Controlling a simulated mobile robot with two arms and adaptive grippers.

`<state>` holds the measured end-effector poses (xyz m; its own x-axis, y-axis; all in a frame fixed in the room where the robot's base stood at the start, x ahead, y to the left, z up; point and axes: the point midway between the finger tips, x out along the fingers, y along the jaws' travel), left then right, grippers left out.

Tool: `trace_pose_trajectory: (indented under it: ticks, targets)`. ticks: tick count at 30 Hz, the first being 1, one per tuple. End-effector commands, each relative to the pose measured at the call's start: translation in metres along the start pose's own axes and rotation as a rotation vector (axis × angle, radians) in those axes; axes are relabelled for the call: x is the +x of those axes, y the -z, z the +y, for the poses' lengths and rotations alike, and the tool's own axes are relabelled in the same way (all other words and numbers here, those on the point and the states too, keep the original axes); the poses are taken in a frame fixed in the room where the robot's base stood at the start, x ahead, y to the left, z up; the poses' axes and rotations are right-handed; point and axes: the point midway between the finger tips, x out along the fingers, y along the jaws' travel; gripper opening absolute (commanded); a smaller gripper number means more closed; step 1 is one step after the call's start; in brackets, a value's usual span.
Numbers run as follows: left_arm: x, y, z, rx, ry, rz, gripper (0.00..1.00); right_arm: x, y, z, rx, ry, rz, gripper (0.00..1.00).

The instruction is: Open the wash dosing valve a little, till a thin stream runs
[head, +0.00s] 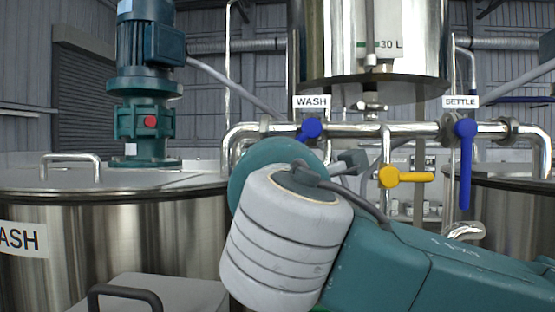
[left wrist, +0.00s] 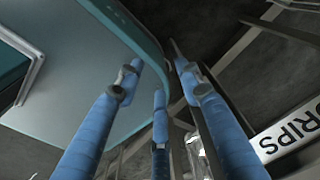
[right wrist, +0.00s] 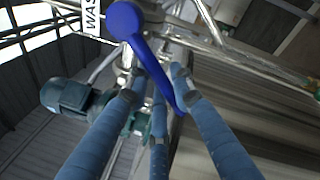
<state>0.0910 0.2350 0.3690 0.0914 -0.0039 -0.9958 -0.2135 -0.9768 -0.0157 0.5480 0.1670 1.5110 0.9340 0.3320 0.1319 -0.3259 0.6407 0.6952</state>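The blue wash valve lever (head: 310,129) sits on the steel pipe just below the WASH sign (head: 311,102). Its lower part is hidden behind my right arm in the head view. In the right wrist view the lever (right wrist: 152,62) runs down from its round hub, its end between the spread fingers of my right gripper (right wrist: 158,75). That gripper looks open; I cannot tell whether a finger touches the lever. My left gripper (left wrist: 155,65) is open and empty, away from the valves. I see no stream; the outlet below the valve is hidden.
A blue settle lever (head: 466,160) hangs straight down at the right. A yellow lever (head: 405,176) points right between them. The steel vessel (head: 330,40) hangs above. A wash tank (head: 120,230) stands left. A DRIPS sign (left wrist: 288,133) shows near my left gripper.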

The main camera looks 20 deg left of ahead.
Motion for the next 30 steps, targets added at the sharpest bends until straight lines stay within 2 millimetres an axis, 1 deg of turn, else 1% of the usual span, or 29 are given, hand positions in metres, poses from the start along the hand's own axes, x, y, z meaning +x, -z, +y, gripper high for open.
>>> trace_pose_trajectory:
  ticks: [10, 14, 17, 24, 27, 30]
  targets:
    - [0.0, 0.0, 0.0, -0.001, 0.0, 0.0, 0.36, -0.001, -0.001, 0.001, -0.001, -0.002, -0.003, 0.37]
    - [0.0, 0.0, 0.0, -0.001, 0.0, 0.0, 0.36, -0.01, -0.001, 0.001, -0.002, -0.004, -0.003, 0.37]
    - [0.0, 0.0, 0.0, -0.001, 0.0, 0.0, 0.36, -0.027, -0.002, 0.002, -0.003, -0.006, -0.003, 0.37]
    - [0.0, 0.0, 0.0, 0.0, 0.0, 0.0, 0.36, -0.079, -0.001, 0.002, -0.003, -0.007, -0.002, 0.37]
    - [0.0, 0.0, 0.0, 0.0, 0.0, 0.0, 0.36, -0.097, 0.0, 0.002, -0.003, -0.007, -0.002, 0.37]
    - [0.0, 0.0, 0.0, 0.0, 0.0, 0.0, 0.36, -0.11, 0.0, 0.001, -0.002, -0.004, -0.001, 0.37]
